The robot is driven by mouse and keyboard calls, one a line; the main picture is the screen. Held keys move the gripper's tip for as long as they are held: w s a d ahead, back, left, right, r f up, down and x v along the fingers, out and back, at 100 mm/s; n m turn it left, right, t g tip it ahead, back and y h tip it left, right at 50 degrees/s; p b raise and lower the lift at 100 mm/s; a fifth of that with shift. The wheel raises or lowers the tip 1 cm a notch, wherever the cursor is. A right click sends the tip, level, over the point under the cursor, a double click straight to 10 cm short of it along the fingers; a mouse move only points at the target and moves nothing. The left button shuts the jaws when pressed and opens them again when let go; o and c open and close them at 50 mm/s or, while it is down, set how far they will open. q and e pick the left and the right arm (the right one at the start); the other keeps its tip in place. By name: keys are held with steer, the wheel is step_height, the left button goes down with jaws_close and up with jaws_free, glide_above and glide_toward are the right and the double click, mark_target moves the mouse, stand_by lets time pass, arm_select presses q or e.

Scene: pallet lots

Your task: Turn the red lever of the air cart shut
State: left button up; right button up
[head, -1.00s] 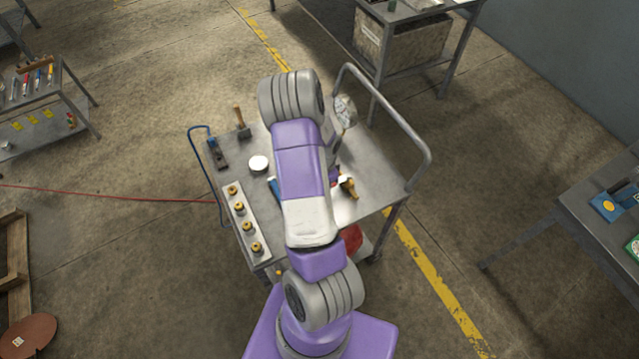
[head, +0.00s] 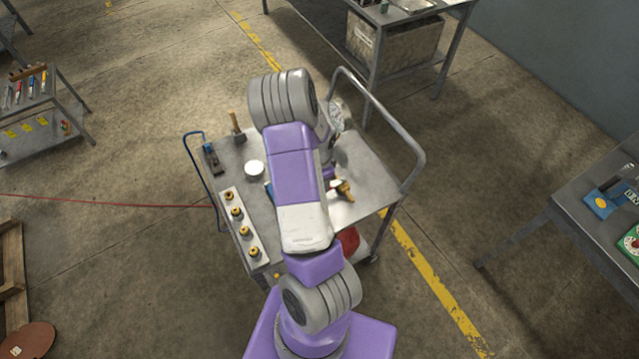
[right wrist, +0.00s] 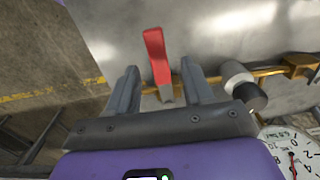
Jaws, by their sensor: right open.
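In the right wrist view the red lever (right wrist: 156,55) stands between the two fingers of my right gripper (right wrist: 159,72). The gripper is open, with a visible gap on each side of the lever. The lever points up the picture, roughly across the brass pipe (right wrist: 270,73); its grey lower end reaches down between the fingers. In the head view the air cart (head: 375,188) lies under my right arm, which hides the lever and most of the gripper. Brass fittings (head: 344,190) show just right of the arm. My left gripper is not in view.
The cart's handle (head: 400,140) rises at right.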

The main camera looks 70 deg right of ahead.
step_height(320, 180, up, 4)
steer(key=shift+r+p, duration=0.1)
steer(key=shift+p, duration=0.4)
